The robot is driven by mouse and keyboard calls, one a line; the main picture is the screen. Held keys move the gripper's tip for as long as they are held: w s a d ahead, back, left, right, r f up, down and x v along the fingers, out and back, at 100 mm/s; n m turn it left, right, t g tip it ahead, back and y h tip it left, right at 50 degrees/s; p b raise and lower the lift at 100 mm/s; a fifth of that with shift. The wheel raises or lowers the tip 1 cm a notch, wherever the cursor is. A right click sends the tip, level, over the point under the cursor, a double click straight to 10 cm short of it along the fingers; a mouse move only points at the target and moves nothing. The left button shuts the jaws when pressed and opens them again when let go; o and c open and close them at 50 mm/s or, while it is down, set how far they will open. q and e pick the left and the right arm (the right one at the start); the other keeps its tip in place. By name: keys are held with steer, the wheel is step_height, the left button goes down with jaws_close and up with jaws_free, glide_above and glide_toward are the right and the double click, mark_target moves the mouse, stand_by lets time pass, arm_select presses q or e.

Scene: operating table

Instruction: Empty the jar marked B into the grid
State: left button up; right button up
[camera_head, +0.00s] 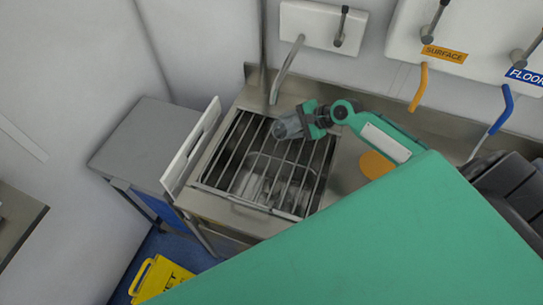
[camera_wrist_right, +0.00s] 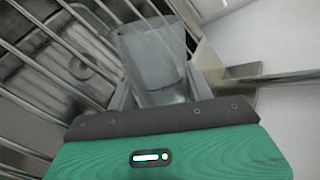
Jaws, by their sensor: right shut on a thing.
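A clear, greyish jar (camera_head: 287,127) is held by my right gripper (camera_head: 306,119) above the back part of the metal grid (camera_head: 233,166) over the sink. The jar is tipped over, its far end pointing left and slightly down in the head view. In the right wrist view the jar (camera_wrist_right: 150,45) lies between the fingers of my right gripper (camera_wrist_right: 160,92), with grid bars behind it. No letter can be read on the jar, and I cannot tell whether anything is inside. My left gripper is not in view.
A tap (camera_head: 289,68) rises behind the grid, close to the jar. A white panel (camera_head: 190,146) stands along the sink's left side. An orange disc (camera_head: 377,165) lies on the right worktop. Hoses with orange (camera_head: 419,88) and blue (camera_head: 501,110) handles hang at right.

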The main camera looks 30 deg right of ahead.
steer(key=shift+f+n+h+b, duration=0.15)
steer(key=shift+n+h+b, duration=0.15)
steer(key=shift+h, duration=0.2)
stand_by(0.9)
steer(key=shift+a+p, duration=0.1)
steer(key=shift+p, duration=0.25)
steer(key=shift+s+a+f+n+t+h+p, duration=0.1)
steer(key=shift+s+a+n+t+h+p, duration=0.15)
steer(key=shift+p, duration=0.65)
steer(key=shift+a+f+n+t+h+p, duration=0.15)
steer(key=shift+a+h+p, duration=0.2)
steer(key=shift+p, duration=0.55)
steer(key=shift+s+a+r+n+h+p, duration=0.1)
steer(key=shift+r+n+h+p, duration=0.3)
steer(key=shift+p, duration=1.75)
steer(key=shift+a+f+h+p, duration=0.1)
steer(key=shift+a+h+p, duration=0.05)
steer(key=shift+h+p, duration=0.45)
